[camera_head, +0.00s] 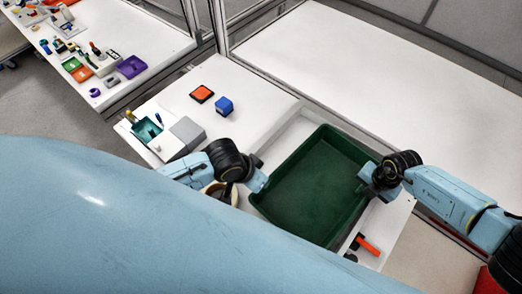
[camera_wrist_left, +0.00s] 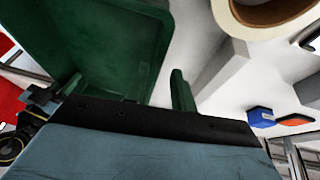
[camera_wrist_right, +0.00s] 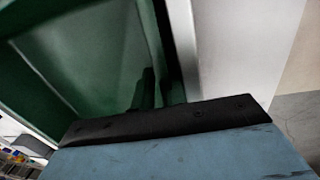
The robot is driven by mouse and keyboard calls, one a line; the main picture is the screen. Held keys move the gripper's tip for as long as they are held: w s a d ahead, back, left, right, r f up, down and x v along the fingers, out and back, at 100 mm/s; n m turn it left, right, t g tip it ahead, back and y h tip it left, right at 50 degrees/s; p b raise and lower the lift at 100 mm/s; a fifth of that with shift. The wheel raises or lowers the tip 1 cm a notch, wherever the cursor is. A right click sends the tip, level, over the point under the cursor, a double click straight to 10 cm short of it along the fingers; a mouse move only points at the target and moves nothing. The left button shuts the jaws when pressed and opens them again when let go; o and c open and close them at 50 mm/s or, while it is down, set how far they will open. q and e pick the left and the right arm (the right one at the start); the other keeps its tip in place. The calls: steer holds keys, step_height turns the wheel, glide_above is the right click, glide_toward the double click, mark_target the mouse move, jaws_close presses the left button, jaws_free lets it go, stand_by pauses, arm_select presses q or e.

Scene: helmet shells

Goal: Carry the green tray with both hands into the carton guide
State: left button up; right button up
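The green tray (camera_head: 312,190) is an open, empty box in the middle of the head view, with its walls up. My left gripper (camera_head: 259,183) is at its left wall and my right gripper (camera_head: 368,177) at its right wall; both look shut on the rim. The tray fills the upper left of the left wrist view (camera_wrist_left: 115,45) and the left of the right wrist view (camera_wrist_right: 85,60). The carton guide (camera_head: 279,124) is a pale low-walled frame whose far left corner shows behind the tray. The tray hides most of it, and I cannot tell whether they touch.
A blue block (camera_head: 224,105), an orange-topped block (camera_head: 202,94) and a grey box (camera_head: 187,132) stand on the white table at the left. A tape roll (camera_head: 222,193) is close by my left gripper. An orange-handled tool (camera_head: 367,245) lies near the front right.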

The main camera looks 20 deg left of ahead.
steer(key=shift+s+d, duration=0.1)
steer(key=shift+d, duration=0.45)
step_height(320, 180, up, 8)
steer(key=shift+s+a, duration=0.1)
stand_by(0.5)
